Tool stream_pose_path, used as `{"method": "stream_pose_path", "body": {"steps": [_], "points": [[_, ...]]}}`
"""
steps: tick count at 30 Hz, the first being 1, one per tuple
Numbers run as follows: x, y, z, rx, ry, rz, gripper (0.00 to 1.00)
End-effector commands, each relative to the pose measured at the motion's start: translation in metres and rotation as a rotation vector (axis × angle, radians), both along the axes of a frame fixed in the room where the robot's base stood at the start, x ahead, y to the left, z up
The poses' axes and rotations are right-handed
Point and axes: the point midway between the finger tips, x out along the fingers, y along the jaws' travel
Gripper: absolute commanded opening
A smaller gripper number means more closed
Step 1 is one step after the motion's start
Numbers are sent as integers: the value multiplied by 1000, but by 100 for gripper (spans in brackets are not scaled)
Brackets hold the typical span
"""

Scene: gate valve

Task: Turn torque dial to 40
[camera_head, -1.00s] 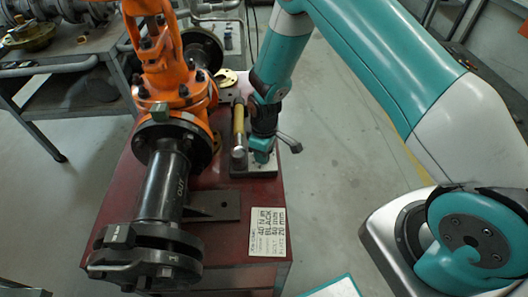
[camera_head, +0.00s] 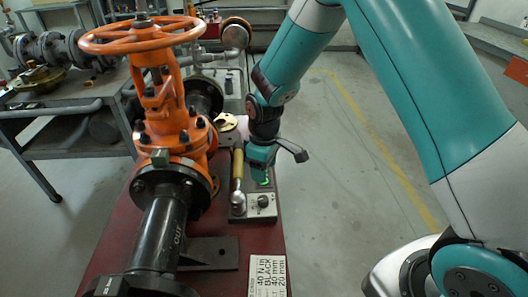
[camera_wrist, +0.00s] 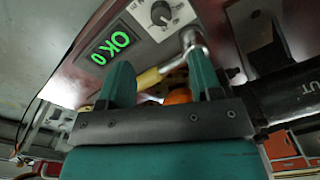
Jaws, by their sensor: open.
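The torque dial (camera_head: 263,201) is a dark knob on a small grey panel box (camera_head: 240,214) on the red bench. The knob (camera_wrist: 161,13) shows at the top of the wrist view, beside a green display (camera_wrist: 110,45) reading "OK" and "0". I cannot read a dial setting. My gripper (camera_head: 260,174) is over the far part of the panel, its tips hard to see there. In the wrist view my gripper (camera_wrist: 160,75) is open, its two teal fingers apart and not around the knob.
The orange gate valve (camera_head: 178,120) with its handwheel (camera_head: 142,35) stands left of the panel. A dark flanged pipe (camera_head: 160,235) runs toward me. A card (camera_head: 268,275) reading "40 N m" and "BLACK" lies at the front. Open floor is to the right.

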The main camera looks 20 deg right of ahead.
Motion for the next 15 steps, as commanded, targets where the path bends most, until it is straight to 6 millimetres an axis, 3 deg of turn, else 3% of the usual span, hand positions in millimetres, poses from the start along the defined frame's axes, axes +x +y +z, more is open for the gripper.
{"method": "stream_pose_path", "body": {"steps": [6, 15], "points": [[1, -1, 40, 1, -2, 0, 59], [1, -1, 53, 0, 0, 0, 59]]}}
